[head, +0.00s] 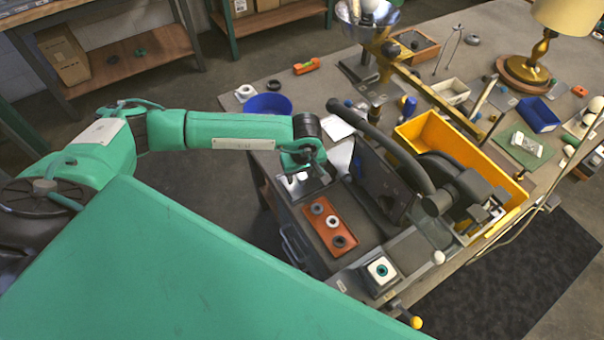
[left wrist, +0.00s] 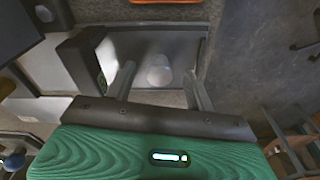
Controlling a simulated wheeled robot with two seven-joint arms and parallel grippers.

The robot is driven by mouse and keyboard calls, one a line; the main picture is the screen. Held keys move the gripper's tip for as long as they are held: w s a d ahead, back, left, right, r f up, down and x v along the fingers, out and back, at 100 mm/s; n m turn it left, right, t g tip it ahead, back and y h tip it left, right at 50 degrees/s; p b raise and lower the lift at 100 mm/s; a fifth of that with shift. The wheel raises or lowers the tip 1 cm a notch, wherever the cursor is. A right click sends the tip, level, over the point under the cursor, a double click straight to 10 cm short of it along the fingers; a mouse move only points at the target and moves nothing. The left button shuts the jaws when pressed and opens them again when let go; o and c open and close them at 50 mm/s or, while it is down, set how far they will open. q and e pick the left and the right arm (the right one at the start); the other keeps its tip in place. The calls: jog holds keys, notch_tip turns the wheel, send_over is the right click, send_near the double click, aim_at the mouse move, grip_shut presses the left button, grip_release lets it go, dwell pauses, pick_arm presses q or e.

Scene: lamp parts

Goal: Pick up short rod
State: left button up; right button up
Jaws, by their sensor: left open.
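My left gripper (head: 303,172) hangs over the near left part of the bench, pointing down. In the left wrist view its two fingers (left wrist: 160,78) are apart with nothing gripped between them. A pale round-topped piece (left wrist: 159,72) shows between and beyond the fingers, in a shallow grey tray (left wrist: 150,45). It may be the short rod seen end-on, but I cannot tell its length. In the head view a pale bit (head: 300,176) shows beside the fingertips, mostly hidden by the gripper. My right gripper is not in view.
An orange tray (head: 316,222) with dark and pale rings lies just in front. A dark machine with a curved arm (head: 385,150) stands close on the right, before a yellow bin (head: 425,125). A blue bowl (head: 268,97) is behind. Floor lies left of the bench edge.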

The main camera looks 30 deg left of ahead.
pick_arm(q)
jog(key=shift+w+f, duration=0.1)
jog(key=shift+f, duration=0.65)
jog(key=c, duration=1)
jog(key=shift+c, duration=0.2)
